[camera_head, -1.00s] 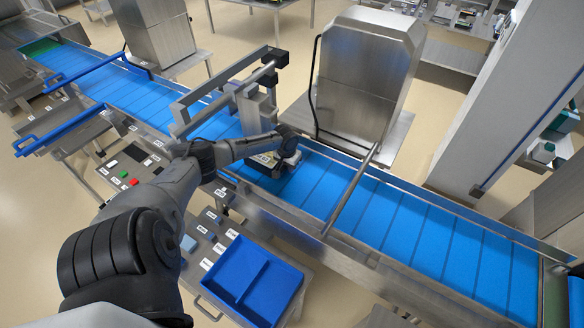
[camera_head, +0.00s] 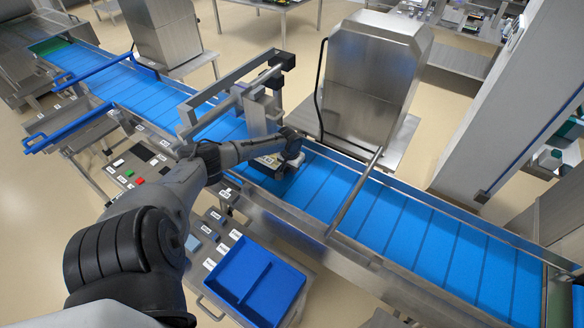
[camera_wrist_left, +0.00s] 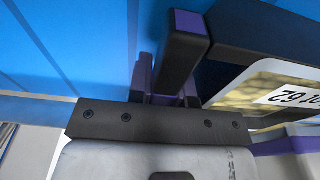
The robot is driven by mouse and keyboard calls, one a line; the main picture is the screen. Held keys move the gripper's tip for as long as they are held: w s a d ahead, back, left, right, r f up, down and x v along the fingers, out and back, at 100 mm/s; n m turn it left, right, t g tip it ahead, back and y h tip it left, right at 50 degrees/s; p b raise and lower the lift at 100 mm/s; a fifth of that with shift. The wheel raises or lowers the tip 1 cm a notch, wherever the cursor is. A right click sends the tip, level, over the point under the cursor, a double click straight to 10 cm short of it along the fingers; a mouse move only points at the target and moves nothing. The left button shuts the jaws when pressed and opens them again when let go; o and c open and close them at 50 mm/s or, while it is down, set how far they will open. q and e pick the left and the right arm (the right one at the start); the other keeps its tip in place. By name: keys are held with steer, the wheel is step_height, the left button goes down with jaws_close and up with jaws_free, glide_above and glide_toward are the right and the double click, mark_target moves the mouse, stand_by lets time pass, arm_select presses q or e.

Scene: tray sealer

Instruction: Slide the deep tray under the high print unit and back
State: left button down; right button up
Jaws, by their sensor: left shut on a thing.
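The deep tray (camera_head: 266,166) is dark-walled and sits on the blue belt, mostly hidden by my left arm in the head view. In the left wrist view the tray (camera_wrist_left: 221,64) shows a black rim, a clear top over yellowish contents and a white label. My left gripper (camera_wrist_left: 183,58), with purple-padded dark fingers, is shut on the tray at its edge. The high print unit (camera_head: 262,113) is a grey block on a bracket over the belt, close behind the tray in the head view. Whether the tray is partly beneath it cannot be told. My right gripper is not in view.
The blue belt (camera_head: 395,223) runs clear to the lower right, with a thin metal bar (camera_head: 353,193) across it. A steel cabinet (camera_head: 368,85) stands behind. A blue two-part bin (camera_head: 233,268) and a control panel (camera_head: 137,168) are in front.

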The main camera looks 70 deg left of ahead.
mark_target(328, 191)
arm_select(q)
steer(key=shift+w+d+r, duration=0.1)
steer(key=shift+w+d+p, duration=0.45)
steer(key=shift+w+d, duration=0.15)
steer(key=shift+d, duration=0.2)
steer(key=shift+w+d+p, duration=0.5)
steer(key=shift+w+d, duration=0.35)
steer(key=shift+d, duration=0.25)
steer(key=shift+w+d+p, duration=0.45)
steer(key=shift+w+d, duration=0.35)
steer(key=shift+d, duration=0.3)
steer(key=shift+w+d+p, duration=0.3)
steer(key=shift+w+d, duration=0.4)
steer(key=shift+d, duration=0.2)
steer(key=shift+w+d+p, duration=0.25)
steer(key=shift+w+d, duration=0.6)
steer(key=shift+d, duration=0.25)
steer(key=shift+w+d+p, duration=0.25)
steer(key=shift+w+d, duration=0.55)
steer(key=shift+d, duration=0.3)
steer(key=shift+w+d, duration=0.15)
steer(key=shift+p, duration=0.3)
